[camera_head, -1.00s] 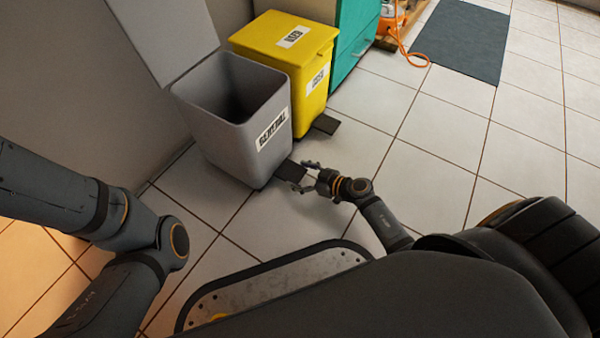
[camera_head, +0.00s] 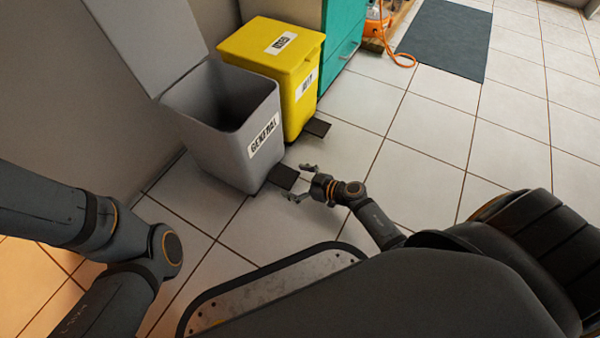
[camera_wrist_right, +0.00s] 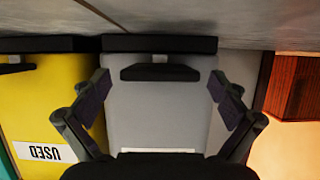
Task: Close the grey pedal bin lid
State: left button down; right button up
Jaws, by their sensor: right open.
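The grey pedal bin (camera_head: 205,140) stands on the floor with its "GENERAL" label facing right in the head view. Its lid (camera_head: 150,40) is up, leaning back toward the wall, and the bin's mouth is open. Its black pedal (camera_head: 283,177) sticks out low at the front. My right gripper (camera_head: 298,182) is open and empty, low by the floor just in front of the pedal. In the right wrist view the bin (camera_wrist_right: 160,110) and pedal (camera_wrist_right: 160,73) appear between the spread fingers (camera_wrist_right: 160,90); contact cannot be told. My left gripper is out of view.
A yellow bin (camera_head: 262,50) with its lid shut stands beside the grey one, with its own black pedal (camera_head: 317,128). A teal cabinet (camera_head: 344,35) is behind it. An orange cable (camera_head: 400,60) and dark mat (camera_head: 445,40) lie farther off. The tiled floor at right is clear.

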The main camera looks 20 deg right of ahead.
jog(key=v, duration=1.1)
jog(key=shift+s+d, duration=0.25)
jog(key=shift+s, duration=0.05)
